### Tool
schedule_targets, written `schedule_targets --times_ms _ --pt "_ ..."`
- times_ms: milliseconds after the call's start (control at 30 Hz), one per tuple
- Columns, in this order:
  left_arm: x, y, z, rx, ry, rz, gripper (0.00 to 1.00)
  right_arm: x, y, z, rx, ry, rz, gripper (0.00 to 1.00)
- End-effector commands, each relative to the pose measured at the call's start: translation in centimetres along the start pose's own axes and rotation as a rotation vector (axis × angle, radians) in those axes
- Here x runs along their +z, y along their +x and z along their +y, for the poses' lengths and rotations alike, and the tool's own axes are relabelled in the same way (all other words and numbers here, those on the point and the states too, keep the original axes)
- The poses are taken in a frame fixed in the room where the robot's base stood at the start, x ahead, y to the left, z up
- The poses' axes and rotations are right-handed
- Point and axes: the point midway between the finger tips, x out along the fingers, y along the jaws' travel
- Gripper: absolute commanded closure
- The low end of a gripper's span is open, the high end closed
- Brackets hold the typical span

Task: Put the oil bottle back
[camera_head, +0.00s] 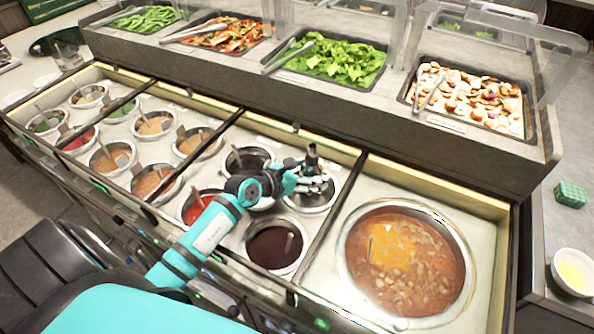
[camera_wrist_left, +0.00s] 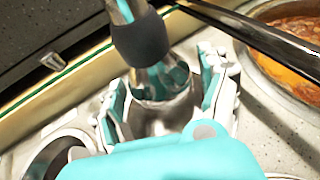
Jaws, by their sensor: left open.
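The oil bottle (camera_head: 312,158) shows its dark top just beyond my left gripper (camera_head: 308,184), over a round metal well (camera_head: 318,203) at the right end of the sauce section. In the left wrist view the bottle (camera_wrist_left: 165,85) has a dark collar and a shiny body, and it stands between the spread fingers of the gripper (camera_wrist_left: 167,105). The fingers are open on both sides of it. I cannot tell whether they touch it. The bottle's lower part is hidden by the gripper. My right gripper is not in view.
A large soup pot (camera_head: 405,262) sits right of the gripper, past a dark divider. A dark sauce well (camera_head: 278,248) and a red sauce well (camera_head: 200,207) lie close by. Several more wells fill the left. Salad trays (camera_head: 333,60) stand on the raised counter behind.

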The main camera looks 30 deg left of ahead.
Motion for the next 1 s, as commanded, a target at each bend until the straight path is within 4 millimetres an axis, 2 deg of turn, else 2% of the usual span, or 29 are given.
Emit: schedule_targets --times_ms 300,500,700,1000 --pt "-0.4 -6.4 0.0 0.000 0.002 0.004 0.23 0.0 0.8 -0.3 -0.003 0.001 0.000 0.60" --pt "-0.4 -9.9 -0.1 -0.001 0.001 0.005 0.23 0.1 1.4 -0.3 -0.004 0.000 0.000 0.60" --pt "-0.2 -11.5 0.0 0.000 0.000 0.002 0.23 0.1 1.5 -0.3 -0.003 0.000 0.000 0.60" --pt "-0.1 -11.6 0.0 0.000 0.000 0.002 0.23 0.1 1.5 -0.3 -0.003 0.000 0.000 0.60"
